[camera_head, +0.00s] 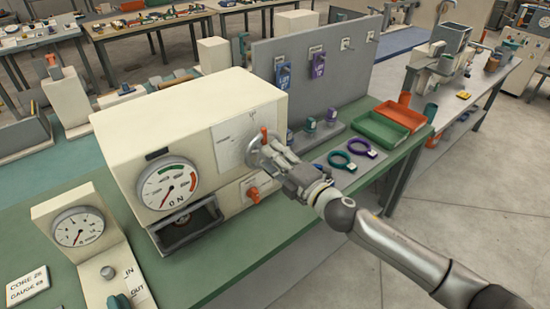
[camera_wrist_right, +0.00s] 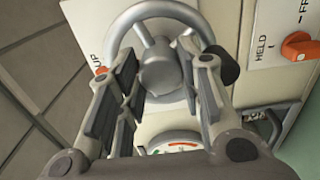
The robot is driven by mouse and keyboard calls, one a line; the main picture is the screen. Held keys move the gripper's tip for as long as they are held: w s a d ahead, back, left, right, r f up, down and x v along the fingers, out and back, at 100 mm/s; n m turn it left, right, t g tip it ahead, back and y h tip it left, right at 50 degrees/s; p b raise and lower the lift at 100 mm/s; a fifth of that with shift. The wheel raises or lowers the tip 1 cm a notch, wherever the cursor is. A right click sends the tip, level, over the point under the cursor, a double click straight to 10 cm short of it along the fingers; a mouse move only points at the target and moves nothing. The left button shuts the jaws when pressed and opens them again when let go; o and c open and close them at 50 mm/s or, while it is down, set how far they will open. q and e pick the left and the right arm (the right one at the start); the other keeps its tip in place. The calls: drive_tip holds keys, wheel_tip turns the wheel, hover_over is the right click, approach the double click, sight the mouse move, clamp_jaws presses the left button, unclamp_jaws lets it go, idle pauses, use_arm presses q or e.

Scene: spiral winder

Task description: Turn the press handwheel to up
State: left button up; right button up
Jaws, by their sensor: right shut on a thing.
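The press handwheel (camera_head: 254,152) is a grey metal ring on the front of the cream press (camera_head: 190,110). In the right wrist view the handwheel (camera_wrist_right: 140,14) shows its rim, its round hub and a dark knob at the right. The UP label (camera_wrist_right: 95,45) is left of the wheel, with a small orange mark near it. My right gripper (camera_head: 275,152) reaches the wheel from the right. In the wrist view the gripper (camera_wrist_right: 162,68) has its fingers on both sides of the hub, shut on the wheel. The fingers hide part of the rim. My left gripper is not in view.
A dial gauge (camera_head: 168,187) is left of the wheel and an orange switch (camera_head: 253,194) is below it. A second gauge stand (camera_head: 77,228) is at the front left. Two rings, green (camera_head: 341,160) and purple (camera_head: 363,148), lie on the right near red and green trays.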

drive_tip(key=o, duration=0.7)
drive_tip(key=shift+o, duration=0.2)
drive_tip(key=v, duration=1.2)
drive_tip(key=shift+f, duration=0.1)
